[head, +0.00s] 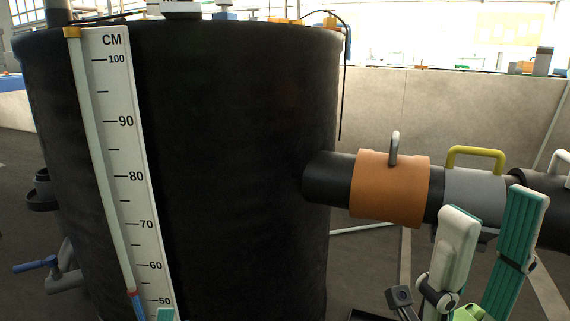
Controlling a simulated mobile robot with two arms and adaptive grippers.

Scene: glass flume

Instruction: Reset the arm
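My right gripper (495,204) is at the lower right of the head view. Its two pale fingers with green pads point up and stand apart, with nothing seen between them. It is in front of the pipe, below the yellow handle (476,152). A small green tip (165,314) at the bottom edge, by the scale, looks like part of my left gripper; the rest is out of frame, so I cannot tell its state.
A large black tank (235,170) fills the left and middle. A white centimetre scale (130,160) is on its front. A black pipe with an orange collar (390,190) and a grey collar (472,192) leaves it to the right. A blue-handled valve (36,265) is lower left.

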